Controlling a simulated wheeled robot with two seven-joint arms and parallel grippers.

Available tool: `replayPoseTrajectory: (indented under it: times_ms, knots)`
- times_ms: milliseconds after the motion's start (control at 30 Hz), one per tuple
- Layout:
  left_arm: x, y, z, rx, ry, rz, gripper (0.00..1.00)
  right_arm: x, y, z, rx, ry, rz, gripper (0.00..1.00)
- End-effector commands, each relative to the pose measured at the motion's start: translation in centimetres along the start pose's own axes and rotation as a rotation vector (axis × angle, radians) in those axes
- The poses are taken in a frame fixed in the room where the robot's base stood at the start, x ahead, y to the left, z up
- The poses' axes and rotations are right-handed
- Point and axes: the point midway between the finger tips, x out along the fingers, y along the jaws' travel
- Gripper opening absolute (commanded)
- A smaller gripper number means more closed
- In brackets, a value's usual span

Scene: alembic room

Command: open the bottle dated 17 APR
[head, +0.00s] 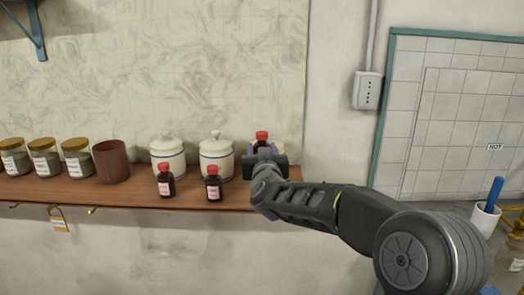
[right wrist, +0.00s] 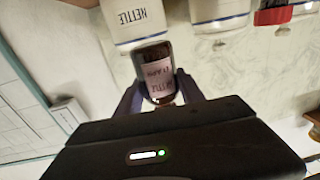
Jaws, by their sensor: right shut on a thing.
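My right gripper (head: 265,158) is shut on a small dark bottle with a red cap (head: 262,136). The cap shows above the fingers and stands higher in the head view than the other bottles' caps. In the right wrist view, the gripper (right wrist: 158,98) has a finger on each side of the bottle (right wrist: 155,72). Its pale label is upside down there and seems to read NETTLE with an APR date; I cannot read the day surely. Two similar red-capped bottles stand on the shelf, one left (head: 165,180) and one nearer (head: 213,183); their labels are too small to read. My left gripper is not in view.
The wooden shelf (head: 135,197) also holds two white lidded jars (head: 167,152) (head: 215,155), a brown cup (head: 111,162) and several gold-lidded jars (head: 77,158). Another white jar, labelled NETTLE (right wrist: 138,18), is behind the held bottle. A wall socket (head: 367,90) is to the right.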

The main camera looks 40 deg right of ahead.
Motion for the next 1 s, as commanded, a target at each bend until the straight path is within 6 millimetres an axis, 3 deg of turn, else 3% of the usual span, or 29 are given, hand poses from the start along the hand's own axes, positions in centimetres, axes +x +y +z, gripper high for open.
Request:
replayPoseTrajectory:
  times_ms: [333,1000]
  knots:
    - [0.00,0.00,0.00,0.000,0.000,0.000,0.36,0.00,0.01,-0.08,0.000,0.002,0.000,0.00]
    - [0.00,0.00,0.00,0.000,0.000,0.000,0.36,0.00,0.01,-0.09,0.000,0.002,0.000,0.00]
